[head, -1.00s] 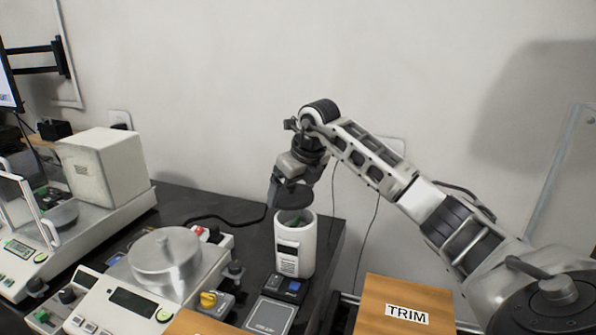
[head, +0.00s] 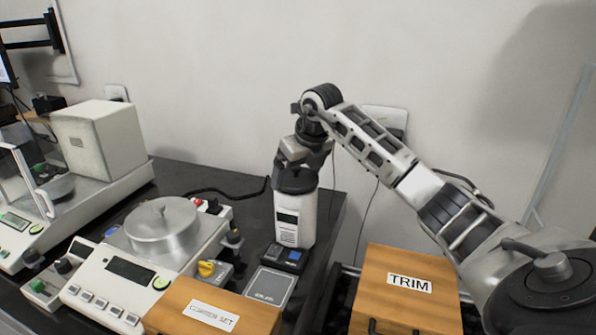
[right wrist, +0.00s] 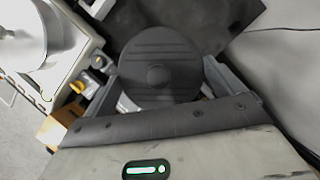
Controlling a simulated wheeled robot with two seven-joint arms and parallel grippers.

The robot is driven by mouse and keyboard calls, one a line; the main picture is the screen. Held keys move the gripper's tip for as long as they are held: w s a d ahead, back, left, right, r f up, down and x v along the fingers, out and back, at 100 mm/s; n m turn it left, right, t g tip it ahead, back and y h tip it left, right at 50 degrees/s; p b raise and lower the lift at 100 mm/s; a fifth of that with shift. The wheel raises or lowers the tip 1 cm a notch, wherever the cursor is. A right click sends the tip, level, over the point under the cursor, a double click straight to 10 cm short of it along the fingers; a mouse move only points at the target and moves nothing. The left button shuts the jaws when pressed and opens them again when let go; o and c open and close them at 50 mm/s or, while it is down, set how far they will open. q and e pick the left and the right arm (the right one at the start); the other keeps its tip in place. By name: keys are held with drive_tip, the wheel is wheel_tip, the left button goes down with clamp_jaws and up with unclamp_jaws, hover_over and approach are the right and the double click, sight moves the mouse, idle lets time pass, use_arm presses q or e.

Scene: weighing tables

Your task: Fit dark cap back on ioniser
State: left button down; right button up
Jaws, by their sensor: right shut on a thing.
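The ioniser (head: 296,222) is a white upright cylinder with a dark display on its front, standing near the right end of the black table. The dark cap (head: 297,181) is a round, dark disc at the ioniser's top; it looks seated or nearly so, and I cannot tell if a gap is left. In the right wrist view the cap (right wrist: 160,70) shows face-on with a small round knob at its middle. My right gripper (head: 290,172) is shut on the cap, its fingers partly hidden behind it. My left gripper is not in view.
A balance with a round metal pan cover (head: 162,228) stands left of the ioniser. Wooden boxes, one labelled TRIM (head: 400,275), stand at the front. The table's right edge is close.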

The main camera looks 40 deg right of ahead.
idle(0.6)
idle(0.5)
drive_tip(key=shift+p, duration=0.45)
drive_tip(key=shift+f, duration=0.15)
drive_tip(key=shift+f+b, duration=0.3)
drive_tip(key=shift+f, duration=0.1)
idle(0.3)
drive_tip(key=o, duration=0.6)
drive_tip(key=shift+o, duration=0.2)
